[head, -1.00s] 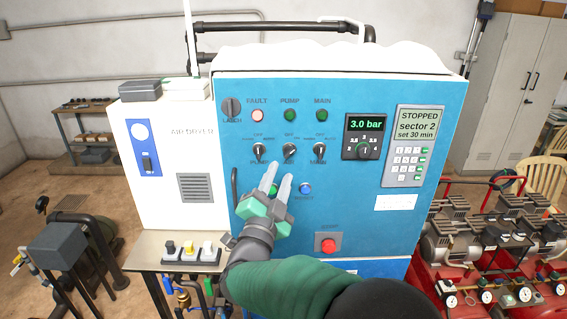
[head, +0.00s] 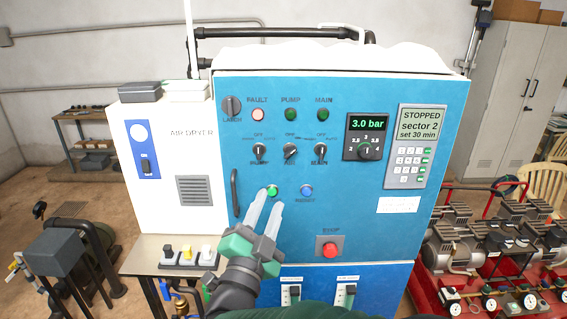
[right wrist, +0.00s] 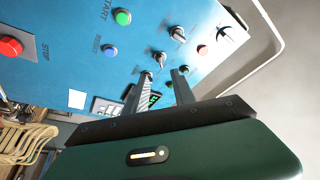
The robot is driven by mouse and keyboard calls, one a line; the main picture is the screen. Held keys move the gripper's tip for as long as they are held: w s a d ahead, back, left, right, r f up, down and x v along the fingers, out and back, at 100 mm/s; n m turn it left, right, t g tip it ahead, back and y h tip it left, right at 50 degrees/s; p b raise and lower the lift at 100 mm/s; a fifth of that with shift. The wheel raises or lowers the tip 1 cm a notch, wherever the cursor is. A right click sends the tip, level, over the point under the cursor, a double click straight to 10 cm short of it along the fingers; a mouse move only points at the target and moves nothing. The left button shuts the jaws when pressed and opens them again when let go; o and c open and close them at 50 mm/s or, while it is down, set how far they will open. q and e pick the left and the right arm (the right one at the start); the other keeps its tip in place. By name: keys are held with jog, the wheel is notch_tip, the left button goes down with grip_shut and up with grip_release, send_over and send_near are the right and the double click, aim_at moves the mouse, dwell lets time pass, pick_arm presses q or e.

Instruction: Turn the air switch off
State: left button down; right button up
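The air switch (head: 290,151) is the middle of three black rotary knobs on the blue panel; its pointer slants toward the upper right. It also shows in the right wrist view (right wrist: 160,59). The pump switch (head: 260,149) is to its left and the main switch (head: 321,149) to its right. My right gripper (head: 268,203) is below the air switch, apart from it, with its fingertips in front of the panel near the green button (head: 272,191). Its two fingers stand apart with nothing between them in the right wrist view (right wrist: 162,85). My left gripper is not in view.
A blue button (head: 306,191) and a red stop button (head: 329,250) sit lower on the panel. A dial (head: 369,148) and a keypad unit (head: 410,145) are at the right. A vertical handle (head: 235,192) stands out at the panel's left edge.

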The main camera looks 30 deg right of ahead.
jog(key=b+v, duration=0.2)
jog(key=v, duration=0.2)
jog(key=shift+s+f, duration=0.25)
jog(key=shift+s, duration=0.15)
dwell(0.4)
jog(key=b+v, duration=0.6)
jog(key=v, duration=1)
jog(key=shift+a, duration=0.35)
jog(key=shift+s+f, duration=0.1)
